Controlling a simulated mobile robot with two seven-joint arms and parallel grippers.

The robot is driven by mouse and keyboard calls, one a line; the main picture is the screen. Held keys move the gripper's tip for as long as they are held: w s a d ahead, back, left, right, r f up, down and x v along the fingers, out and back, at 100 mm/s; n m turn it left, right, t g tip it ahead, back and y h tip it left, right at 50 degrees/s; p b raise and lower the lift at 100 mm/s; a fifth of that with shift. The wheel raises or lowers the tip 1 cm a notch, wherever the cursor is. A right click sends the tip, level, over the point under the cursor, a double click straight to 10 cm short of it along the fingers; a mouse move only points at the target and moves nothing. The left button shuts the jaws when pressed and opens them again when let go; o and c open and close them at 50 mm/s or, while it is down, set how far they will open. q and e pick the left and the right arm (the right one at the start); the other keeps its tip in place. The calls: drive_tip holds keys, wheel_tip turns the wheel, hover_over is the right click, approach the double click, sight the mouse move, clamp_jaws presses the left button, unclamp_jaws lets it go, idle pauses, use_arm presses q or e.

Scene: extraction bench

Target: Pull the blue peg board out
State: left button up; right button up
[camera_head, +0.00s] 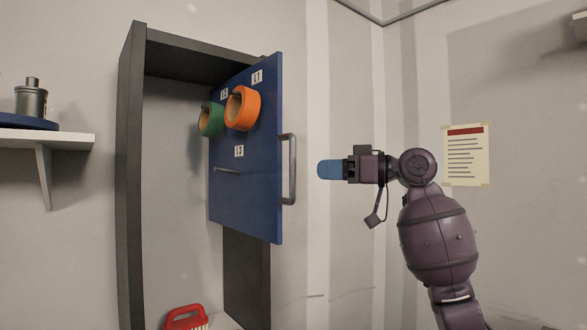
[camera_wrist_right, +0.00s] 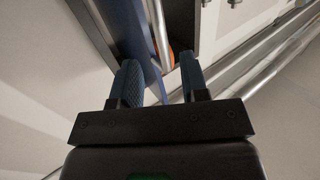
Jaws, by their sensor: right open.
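The blue peg board (camera_head: 258,200) stands upright in a tall dark cabinet frame in the head view, its front edge jutting past the frame. A metal handle (camera_head: 291,170) is fixed along that edge. An orange ring (camera_head: 252,108) and a green ring (camera_head: 211,120) hang on its upper pegs; a lower peg (camera_head: 228,171) is bare. My right gripper (camera_head: 322,169) is to the right of the handle, level with it and apart from it. In the right wrist view, my right gripper (camera_wrist_right: 160,65) is open, with the handle (camera_wrist_right: 158,30) and board ahead between its fingers. My left gripper is out of view.
The dark cabinet frame (camera_head: 130,180) surrounds the board's left and top. A red brush-like item (camera_head: 185,316) lies low in the cabinet. A white shelf (camera_head: 50,140) with a metal container (camera_head: 31,100) is at left. A paper notice (camera_head: 466,155) hangs on the right wall.

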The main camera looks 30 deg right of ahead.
drive_tip(key=p, duration=0.1)
hover_over(293, 199)
drive_tip(key=d, duration=0.1)
drive_tip(key=shift+w+a, duration=0.3)
drive_tip(key=shift+w, duration=0.05)
clamp_jaws()
